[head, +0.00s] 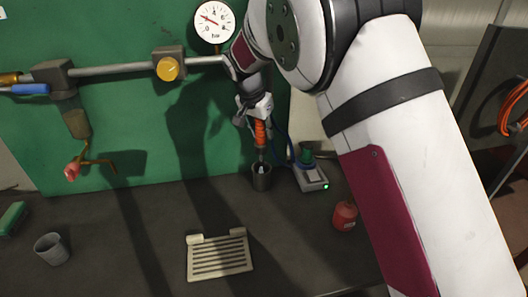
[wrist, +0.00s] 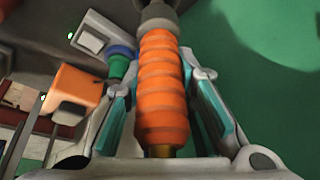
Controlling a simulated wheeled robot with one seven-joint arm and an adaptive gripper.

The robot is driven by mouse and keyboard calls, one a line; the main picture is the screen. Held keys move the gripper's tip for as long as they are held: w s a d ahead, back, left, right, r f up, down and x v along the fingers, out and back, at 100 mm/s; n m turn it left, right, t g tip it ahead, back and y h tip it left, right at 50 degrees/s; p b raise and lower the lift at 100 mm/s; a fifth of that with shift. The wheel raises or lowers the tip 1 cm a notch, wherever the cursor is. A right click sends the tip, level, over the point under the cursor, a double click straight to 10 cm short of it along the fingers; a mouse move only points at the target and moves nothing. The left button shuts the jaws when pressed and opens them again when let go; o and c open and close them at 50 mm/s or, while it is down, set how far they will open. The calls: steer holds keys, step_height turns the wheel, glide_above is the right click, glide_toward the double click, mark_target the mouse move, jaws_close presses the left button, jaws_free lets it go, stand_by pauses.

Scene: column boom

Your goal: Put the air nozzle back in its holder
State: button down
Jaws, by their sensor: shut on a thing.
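The air nozzle (head: 260,133) has an orange ribbed grip and a grey lower end. It hangs roughly upright in my gripper (head: 258,112) in the head view. A dark cup-shaped holder (head: 261,181) stands on the bench directly below it. The nozzle's lower end is at or just inside the holder's mouth; I cannot tell how deep. In the wrist view the nozzle's orange grip (wrist: 162,88) lies between the teal-padded fingers of my gripper (wrist: 165,85), which is shut on it. The holder is not clearly seen there.
A grey device (head: 311,178) with a green light stands close right of the holder, with a red container (head: 344,215) beyond. A slotted beige tray (head: 219,257) lies in front. A grey cup (head: 51,249) is at left. A pipe (head: 120,69) and gauge (head: 215,20) are behind.

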mark_target(264, 153)
steer(key=shift+w+d+f+p, duration=0.1)
steer(key=shift+f+p, duration=0.45)
steer(key=shift+f, duration=3.9)
steer(key=c, duration=1.3)
jaws_free()
